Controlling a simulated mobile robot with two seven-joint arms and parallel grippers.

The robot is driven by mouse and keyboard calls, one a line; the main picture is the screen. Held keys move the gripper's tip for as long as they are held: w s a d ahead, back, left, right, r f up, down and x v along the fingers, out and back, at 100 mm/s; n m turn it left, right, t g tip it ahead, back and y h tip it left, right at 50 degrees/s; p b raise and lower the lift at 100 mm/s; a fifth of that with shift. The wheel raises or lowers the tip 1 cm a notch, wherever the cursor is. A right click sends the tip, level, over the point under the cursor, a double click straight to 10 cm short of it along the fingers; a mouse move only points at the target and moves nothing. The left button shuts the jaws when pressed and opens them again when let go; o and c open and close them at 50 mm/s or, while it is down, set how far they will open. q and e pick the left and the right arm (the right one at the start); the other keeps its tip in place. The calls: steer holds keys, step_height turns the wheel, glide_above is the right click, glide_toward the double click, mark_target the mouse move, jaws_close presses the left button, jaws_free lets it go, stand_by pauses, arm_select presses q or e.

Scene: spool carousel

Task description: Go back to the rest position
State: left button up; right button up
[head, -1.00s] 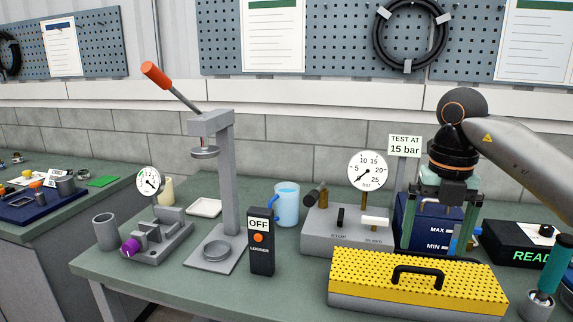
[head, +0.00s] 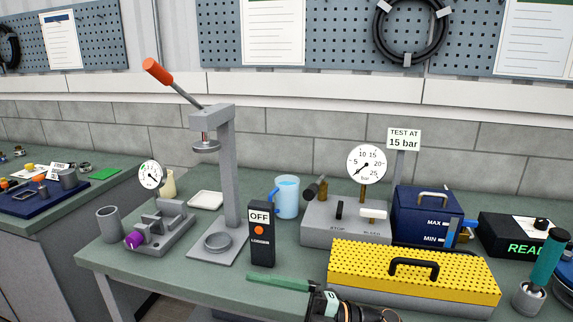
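My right gripper (head: 278,283) is low at the bottom middle of the head view, in front of the bench objects. One long green finger points left above the bench top, and no second finger lies beside it. The other finger is cut off by the lower picture edge. The gripper looks open, and nothing shows held. My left gripper is not in view. The blue box (head: 425,214) with a pale handle and MAX and MIN marks stands behind the yellow cover (head: 345,264), clear of my gripper.
The yellow cover with its black handle is just right of my gripper. The OFF logger (head: 261,250) and lever press (head: 228,180) stand behind it to the left. A teal-handled tool (head: 548,258) stands at right. The bench's front left is clear.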

steer(key=d+f+m+t+h+p, duration=0.1)
steer(key=d+f+m+t+h, duration=0.5)
steer(key=f+m+t, duration=0.45)
steer(key=d+f+m+t+h, duration=0.5)
steer(key=d+f+m+h, duration=0.2)
steer(key=m, duration=0.6)
steer(key=s+d+f+m+g+h, duration=0.2)
steer(key=s+d+f+g, duration=0.1)
steer(key=s+f, duration=0.5)
steer(key=s+d+f+m+g+h, duration=0.3)
steer(key=s+d+f+g, duration=0.1)
steer(key=s+f, duration=0.4)
steer(key=shift+d+f+p, duration=0.15)
steer(key=shift+d+p, duration=0.15)
steer(key=shift+d, duration=0.3)
